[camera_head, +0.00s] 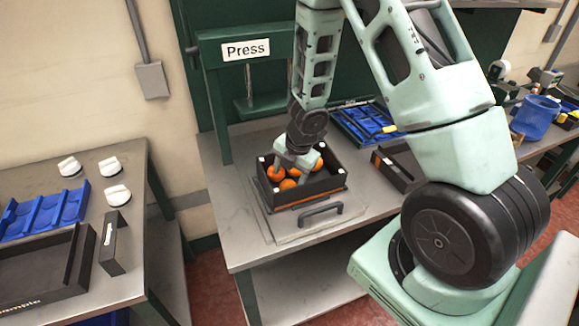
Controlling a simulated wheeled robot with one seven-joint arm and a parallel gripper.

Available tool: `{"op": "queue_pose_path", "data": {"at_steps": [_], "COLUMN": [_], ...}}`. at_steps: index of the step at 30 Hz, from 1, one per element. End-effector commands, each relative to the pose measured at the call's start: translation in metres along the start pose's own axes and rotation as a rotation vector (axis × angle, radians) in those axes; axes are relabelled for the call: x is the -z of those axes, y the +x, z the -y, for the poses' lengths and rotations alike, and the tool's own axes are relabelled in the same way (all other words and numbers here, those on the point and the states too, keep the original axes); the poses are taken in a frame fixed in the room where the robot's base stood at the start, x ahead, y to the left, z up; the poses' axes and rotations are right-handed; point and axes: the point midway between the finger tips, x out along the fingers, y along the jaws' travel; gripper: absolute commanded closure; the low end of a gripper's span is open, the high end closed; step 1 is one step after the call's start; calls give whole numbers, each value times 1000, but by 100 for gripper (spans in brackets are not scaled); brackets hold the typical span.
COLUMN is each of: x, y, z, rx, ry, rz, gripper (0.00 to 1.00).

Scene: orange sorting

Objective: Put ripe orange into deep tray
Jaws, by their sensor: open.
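Several oranges (288,184) lie in a black box with white corner marks (318,188) on the middle table. They look alike in colour, and I cannot tell which is ripe. My gripper (296,166) points down into this box among the oranges, with its jaws open. It hides part of the fruit, and I cannot tell whether the fingers touch any. A black tray (383,163) sits to the right of the box, partly hidden by my arm. Another black tray with a "Sample" label (62,283) lies on the left table. Which one is the deep tray is not clear.
A green press (250,90) stands behind the box. A metal plate with a dark handle (321,212) lies in front. Blue divided trays stand at the back (365,122) and on the left table (42,214). A blue bucket (536,117) is at right.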

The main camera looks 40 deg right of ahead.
Motion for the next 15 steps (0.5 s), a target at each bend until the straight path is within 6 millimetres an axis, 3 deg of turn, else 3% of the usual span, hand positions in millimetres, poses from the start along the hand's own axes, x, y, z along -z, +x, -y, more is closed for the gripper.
{"op": "queue_pose_path", "data": {"at_steps": [15], "x": [-3], "y": [-43], "z": [-6], "rx": [8], "ry": [5], "rz": [5], "gripper": [30]}}
